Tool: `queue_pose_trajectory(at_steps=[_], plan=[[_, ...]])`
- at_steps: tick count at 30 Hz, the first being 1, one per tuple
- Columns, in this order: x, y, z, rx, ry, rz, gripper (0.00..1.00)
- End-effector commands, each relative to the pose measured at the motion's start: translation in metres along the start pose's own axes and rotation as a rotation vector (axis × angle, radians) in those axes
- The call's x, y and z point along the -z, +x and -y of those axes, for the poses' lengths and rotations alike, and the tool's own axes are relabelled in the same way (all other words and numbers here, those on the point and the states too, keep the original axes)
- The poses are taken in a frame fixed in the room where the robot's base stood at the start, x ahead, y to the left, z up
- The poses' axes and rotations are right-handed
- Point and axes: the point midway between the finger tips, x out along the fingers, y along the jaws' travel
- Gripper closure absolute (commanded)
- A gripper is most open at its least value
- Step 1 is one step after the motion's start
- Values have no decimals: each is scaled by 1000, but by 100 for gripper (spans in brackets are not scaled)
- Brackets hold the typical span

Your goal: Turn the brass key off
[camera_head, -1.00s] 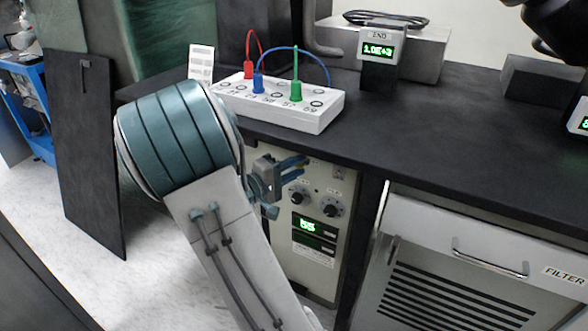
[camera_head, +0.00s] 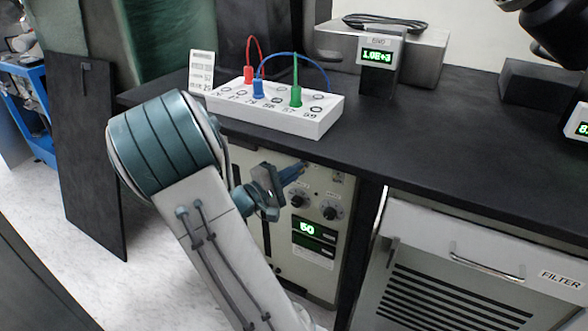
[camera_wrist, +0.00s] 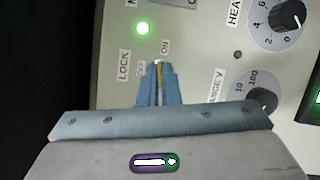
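The brass key (camera_wrist: 157,66) shows as a thin tan sliver between my fingertips in the wrist view, at the lock marked OFF and ON. My gripper (camera_wrist: 158,78) is shut on it, with both blue fingers close together against the panel. Most of the key is hidden by the fingers. In the head view my gripper (camera_head: 301,167) reaches the upper left of the cabinet's control panel (camera_head: 325,238), and the key cannot be made out there. A green lamp (camera_wrist: 142,28) above the LOCK label is lit.
Right of the lock are a HEATER knob (camera_wrist: 287,16) and a RANGE knob (camera_wrist: 262,99). Above, the black bench (camera_head: 440,130) holds a white socket box (camera_head: 318,122) with plugged leads. A FILTER drawer (camera_head: 470,240) is at right.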

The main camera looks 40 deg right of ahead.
Motion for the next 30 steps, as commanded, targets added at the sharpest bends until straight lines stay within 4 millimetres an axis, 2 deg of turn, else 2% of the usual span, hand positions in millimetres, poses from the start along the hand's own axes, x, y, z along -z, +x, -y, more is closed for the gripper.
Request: queue_pose_trajectory(at_steps=[30], plan=[[-4,1,1,-369,-895,-2,100]])
